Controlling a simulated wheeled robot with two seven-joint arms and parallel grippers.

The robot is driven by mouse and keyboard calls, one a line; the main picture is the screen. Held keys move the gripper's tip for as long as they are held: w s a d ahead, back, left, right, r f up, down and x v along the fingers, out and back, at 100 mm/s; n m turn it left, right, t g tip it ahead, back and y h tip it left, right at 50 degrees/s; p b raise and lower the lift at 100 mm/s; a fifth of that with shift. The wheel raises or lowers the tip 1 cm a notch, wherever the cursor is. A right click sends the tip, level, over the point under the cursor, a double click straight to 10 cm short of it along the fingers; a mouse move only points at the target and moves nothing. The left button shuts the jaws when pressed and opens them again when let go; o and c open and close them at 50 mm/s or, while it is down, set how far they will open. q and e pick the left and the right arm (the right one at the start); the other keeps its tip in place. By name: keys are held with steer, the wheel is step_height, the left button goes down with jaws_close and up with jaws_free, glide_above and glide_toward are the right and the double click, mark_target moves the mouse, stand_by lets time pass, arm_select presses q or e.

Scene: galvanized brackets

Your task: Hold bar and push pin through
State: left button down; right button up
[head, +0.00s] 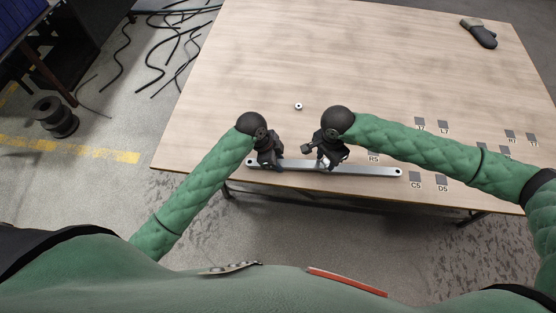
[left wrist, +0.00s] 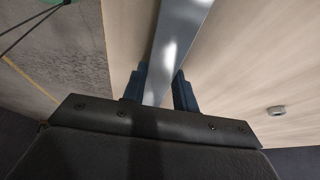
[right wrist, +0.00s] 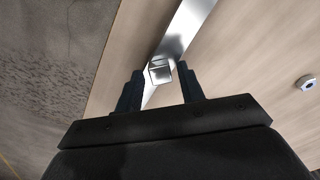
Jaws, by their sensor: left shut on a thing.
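The long grey metal bar (head: 365,170) lies along the table's near edge, with a hole near its right end. It also shows in the left wrist view (left wrist: 182,35) and right wrist view (right wrist: 188,28). My left gripper (head: 268,163) is shut on the bar near its left end, one finger on each side. My right gripper (head: 325,163) is over the bar's middle. Its fingers are apart around a small shiny squarish metal piece (right wrist: 160,71), perhaps the pin's head, with narrow gaps beside it. How deep this piece sits in the bar is hidden.
A small round collar or washer (head: 298,106) lies on the table (head: 330,60) beyond the bar. Grey labelled squares (head: 415,178) are at the right. A dark glove-like object (head: 480,35) lies at the far right corner. The table's middle is clear.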

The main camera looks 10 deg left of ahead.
steer(key=shift+o, duration=0.6)
steer(key=shift+r, duration=0.1)
steer(key=shift+r, duration=2.9)
arm_select(q)
steer(key=c, duration=1)
jaws_free()
